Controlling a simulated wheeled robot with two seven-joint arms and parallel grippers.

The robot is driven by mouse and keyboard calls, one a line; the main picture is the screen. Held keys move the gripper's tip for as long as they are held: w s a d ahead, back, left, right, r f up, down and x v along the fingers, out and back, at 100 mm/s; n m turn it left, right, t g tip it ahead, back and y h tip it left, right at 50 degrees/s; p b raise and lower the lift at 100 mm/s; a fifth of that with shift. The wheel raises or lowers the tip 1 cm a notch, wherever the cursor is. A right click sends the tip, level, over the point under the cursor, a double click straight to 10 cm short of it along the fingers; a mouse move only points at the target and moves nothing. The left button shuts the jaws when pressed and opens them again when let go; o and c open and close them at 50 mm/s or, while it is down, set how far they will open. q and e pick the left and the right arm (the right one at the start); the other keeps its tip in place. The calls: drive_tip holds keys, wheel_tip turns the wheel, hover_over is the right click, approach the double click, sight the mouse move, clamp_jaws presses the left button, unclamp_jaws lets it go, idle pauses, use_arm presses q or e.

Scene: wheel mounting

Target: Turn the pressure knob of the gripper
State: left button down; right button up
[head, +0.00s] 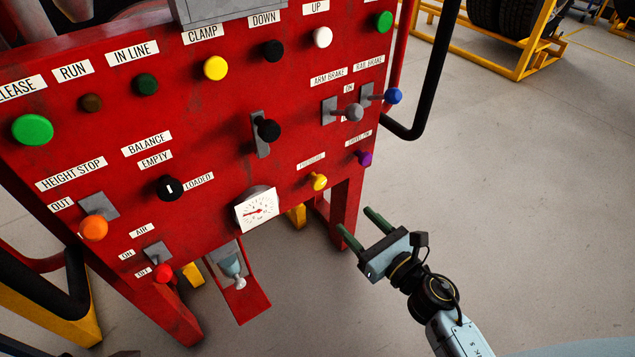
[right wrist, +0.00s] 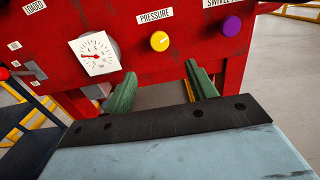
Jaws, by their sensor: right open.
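The pressure knob is a small yellow knob (head: 319,181) low on the red panel, under a label that reads PRESSURE in the right wrist view. In that view the yellow knob (right wrist: 159,41) is ahead of and above my fingers, with a pale mark on its face. My right gripper (head: 358,228) is open and empty, in front of the panel, below and to the right of the knob and apart from it. Its two green fingers also show in the right wrist view (right wrist: 161,90). My left gripper is not in view.
A white pressure gauge (head: 257,210) sits left of the yellow knob, and a purple knob (head: 365,158) sits up and right of it. The floor (head: 520,200) right of the panel is clear.

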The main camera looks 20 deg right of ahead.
sight(320, 185)
drive_tip(key=x, duration=1.1)
drive_tip(key=shift+w+a, duration=0.1)
drive_tip(key=shift+w, duration=0.15)
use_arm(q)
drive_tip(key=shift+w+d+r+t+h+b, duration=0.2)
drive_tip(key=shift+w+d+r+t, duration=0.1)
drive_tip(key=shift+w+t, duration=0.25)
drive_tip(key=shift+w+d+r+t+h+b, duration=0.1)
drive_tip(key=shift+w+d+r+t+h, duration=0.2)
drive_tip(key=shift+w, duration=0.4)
use_arm(e)
drive_tip(key=shift+w+a, duration=0.25)
drive_tip(key=shift+w, duration=0.45)
drive_tip(key=shift+c, duration=0.4)
drive_tip(key=c, duration=0.9)
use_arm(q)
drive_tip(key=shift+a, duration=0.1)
use_arm(e)
drive_tip(key=shift+m, duration=0.3)
